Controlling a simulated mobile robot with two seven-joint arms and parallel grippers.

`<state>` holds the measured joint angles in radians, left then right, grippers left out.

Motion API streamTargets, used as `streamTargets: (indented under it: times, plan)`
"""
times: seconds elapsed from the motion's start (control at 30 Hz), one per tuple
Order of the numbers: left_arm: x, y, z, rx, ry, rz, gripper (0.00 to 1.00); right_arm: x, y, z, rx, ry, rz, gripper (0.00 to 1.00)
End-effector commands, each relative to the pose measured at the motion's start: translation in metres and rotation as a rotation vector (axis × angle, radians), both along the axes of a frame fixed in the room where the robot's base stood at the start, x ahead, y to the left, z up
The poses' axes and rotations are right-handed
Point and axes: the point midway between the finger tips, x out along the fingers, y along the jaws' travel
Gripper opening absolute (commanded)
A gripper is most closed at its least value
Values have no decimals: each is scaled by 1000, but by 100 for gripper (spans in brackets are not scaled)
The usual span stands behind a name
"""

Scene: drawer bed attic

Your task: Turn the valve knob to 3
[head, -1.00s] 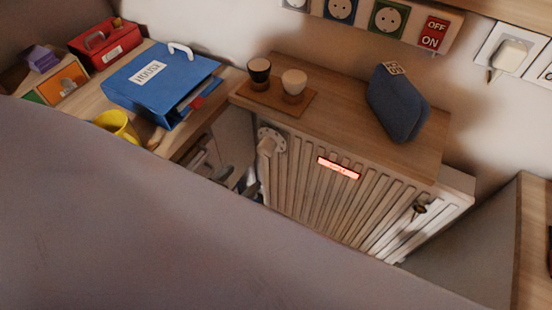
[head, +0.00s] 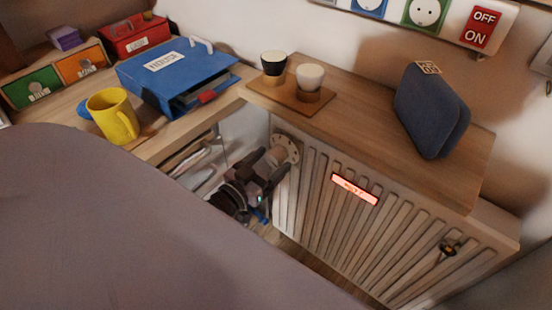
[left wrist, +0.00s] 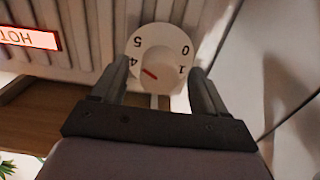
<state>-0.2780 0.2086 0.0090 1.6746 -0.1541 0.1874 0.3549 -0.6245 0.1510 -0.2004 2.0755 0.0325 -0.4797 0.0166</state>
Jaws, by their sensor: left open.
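The valve knob (head: 277,155) is pale and sits with its round dial plate at the upper left corner of the radiator. In the left wrist view the white knob (left wrist: 165,76) carries a red mark that points toward the 4. The digits 5, 4, 0 and 1 show around it; the lower part of the dial is hidden. My left gripper (head: 272,164) is at the knob. In the left wrist view its open fingers (left wrist: 157,85) stand on either side of the knob; whether they touch it is unclear. My right gripper is not in view.
The radiator (head: 318,205) bears a lit red sign (head: 354,189), reading HOT in the left wrist view. A wooden shelf above holds two cups on a board (head: 318,103) and a blue speaker-like object (head: 432,110). A yellow mug (head: 113,116) and blue binder (head: 150,70) stand left.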

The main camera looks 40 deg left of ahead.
Motion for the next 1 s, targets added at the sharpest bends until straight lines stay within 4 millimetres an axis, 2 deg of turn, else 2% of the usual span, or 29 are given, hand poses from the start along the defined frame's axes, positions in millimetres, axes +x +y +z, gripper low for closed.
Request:
streamTargets:
  times: [0.2, 0.57, 0.73, 1.0]
  plan:
    - [21, -1, -1, 1, 0, 0, 74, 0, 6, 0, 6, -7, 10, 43]
    - [25, -2, 0, 1, 2, 0, 74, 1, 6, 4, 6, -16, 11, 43]
    - [25, -2, 0, 1, 1, 0, 18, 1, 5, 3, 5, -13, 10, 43]
    - [25, -2, 0, -14, 3, 0, 18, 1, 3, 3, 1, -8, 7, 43]
